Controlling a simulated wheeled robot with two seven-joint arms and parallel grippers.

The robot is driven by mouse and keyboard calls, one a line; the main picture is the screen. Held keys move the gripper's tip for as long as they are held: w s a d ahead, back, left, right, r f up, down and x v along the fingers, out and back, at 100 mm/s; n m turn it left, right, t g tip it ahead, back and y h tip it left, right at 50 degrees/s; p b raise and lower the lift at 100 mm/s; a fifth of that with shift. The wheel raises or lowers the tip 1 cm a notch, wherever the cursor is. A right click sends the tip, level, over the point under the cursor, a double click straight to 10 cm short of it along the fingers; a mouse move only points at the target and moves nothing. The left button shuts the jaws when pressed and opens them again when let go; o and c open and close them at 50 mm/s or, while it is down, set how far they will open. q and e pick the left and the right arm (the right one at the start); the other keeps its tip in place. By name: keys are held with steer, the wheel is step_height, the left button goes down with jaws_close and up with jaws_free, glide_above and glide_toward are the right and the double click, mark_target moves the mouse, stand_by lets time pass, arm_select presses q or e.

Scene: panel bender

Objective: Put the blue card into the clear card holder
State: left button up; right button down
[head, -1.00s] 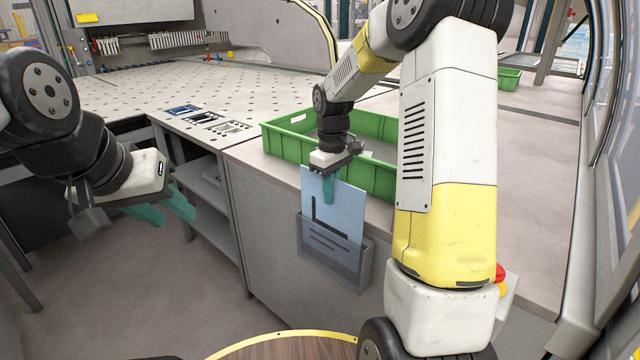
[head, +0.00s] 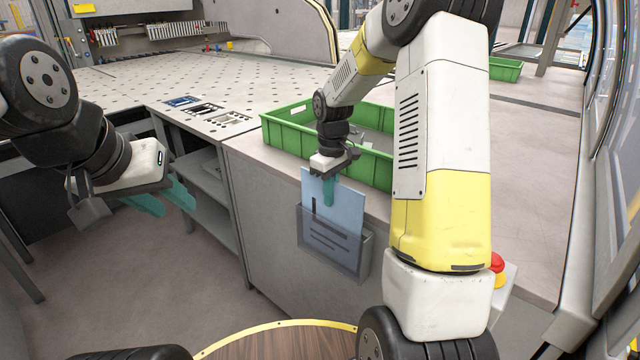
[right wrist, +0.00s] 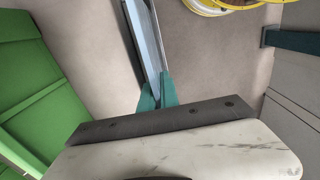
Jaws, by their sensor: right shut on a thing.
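The blue card (head: 346,204) stands upright with its lower part inside the clear card holder (head: 357,264) on the front of the grey cabinet. Its upper part shows above the holder's rim, and dark print shows through the clear front. My right gripper (head: 329,192) is shut on the card's top edge, above the holder. In the right wrist view the card (right wrist: 146,45) runs edge-on away from the teal fingertips (right wrist: 157,92). My left gripper (head: 165,198) hangs at the left, away from the card, with its teal fingers apart and nothing between them.
A green crate (head: 283,141) stands on the cabinet top behind my right gripper. A perforated machine table (head: 240,85) lies behind. A red and yellow button (head: 497,265) is at the right. Floor is free at the left front of the cabinet.

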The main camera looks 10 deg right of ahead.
steer(key=shift+f, duration=1.45)
steer(key=c, duration=1.5)
jaws_free()
steer(key=shift+r, duration=0.1)
step_height(320, 180, up, 7)
steer(key=shift+r, duration=0.3)
